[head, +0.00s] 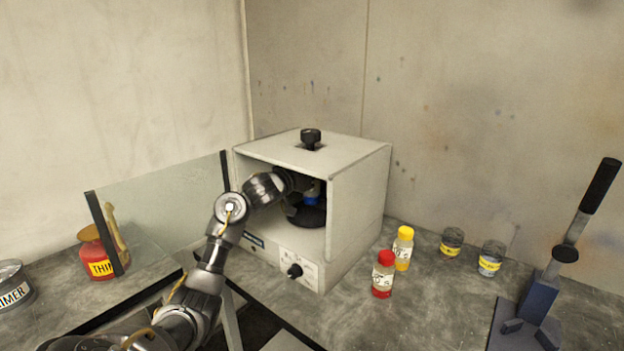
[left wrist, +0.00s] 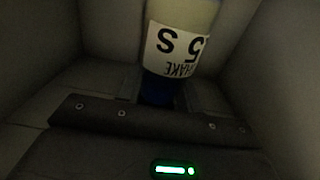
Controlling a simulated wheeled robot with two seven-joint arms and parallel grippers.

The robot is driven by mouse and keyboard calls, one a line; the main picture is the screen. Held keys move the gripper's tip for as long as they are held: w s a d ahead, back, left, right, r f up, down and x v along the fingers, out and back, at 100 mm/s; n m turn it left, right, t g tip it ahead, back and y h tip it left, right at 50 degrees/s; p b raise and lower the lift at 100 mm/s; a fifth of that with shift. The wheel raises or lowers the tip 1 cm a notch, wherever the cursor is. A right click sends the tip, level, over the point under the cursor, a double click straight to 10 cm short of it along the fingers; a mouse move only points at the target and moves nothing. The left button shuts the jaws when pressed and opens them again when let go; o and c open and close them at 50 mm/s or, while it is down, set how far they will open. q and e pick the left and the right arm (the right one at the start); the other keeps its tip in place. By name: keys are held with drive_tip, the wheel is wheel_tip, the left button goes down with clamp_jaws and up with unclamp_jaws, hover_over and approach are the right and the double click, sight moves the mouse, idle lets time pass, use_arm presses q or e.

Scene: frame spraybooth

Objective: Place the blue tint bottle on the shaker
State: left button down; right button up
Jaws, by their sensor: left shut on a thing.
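The shaker (head: 358,210) is a pale box with an open front, a dark round plate (head: 309,215) inside and a black knob on top. My left gripper (head: 303,185) is inside its opening, shut on the blue tint bottle. A small blue part of the bottle (head: 312,196) shows just above the plate; the arm and the box wall hide the rest. In the left wrist view the bottle (left wrist: 180,45) has a white label reading "SHAKE 5 S", upside down, and a dark blue end. I cannot tell whether it touches the plate. My right gripper is out of view.
A red-capped bottle (head: 383,275) and a yellow-capped bottle (head: 403,248) stand right of the shaker. Two small jars (head: 490,260) and a lever press (head: 541,300) are farther right. A glass panel (head: 165,205), a red can (head: 95,255) and a primer tin (head: 12,285) are left.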

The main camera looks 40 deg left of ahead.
use_arm(q)
drive_tip(key=shift+f, duration=1.5)
drive_tip(key=c, duration=0.9)
unclamp_jaws()
drive_tip(key=shift+f, duration=0.15)
drive_tip(key=shift+c, duration=0.2)
drive_tip(key=shift+s, duration=0.1)
drive_tip(key=s, duration=1.2)
drive_tip(key=shift+d+b, duration=0.2)
drive_tip(key=shift+b, duration=0.1)
drive_tip(key=shift+w, duration=0.1)
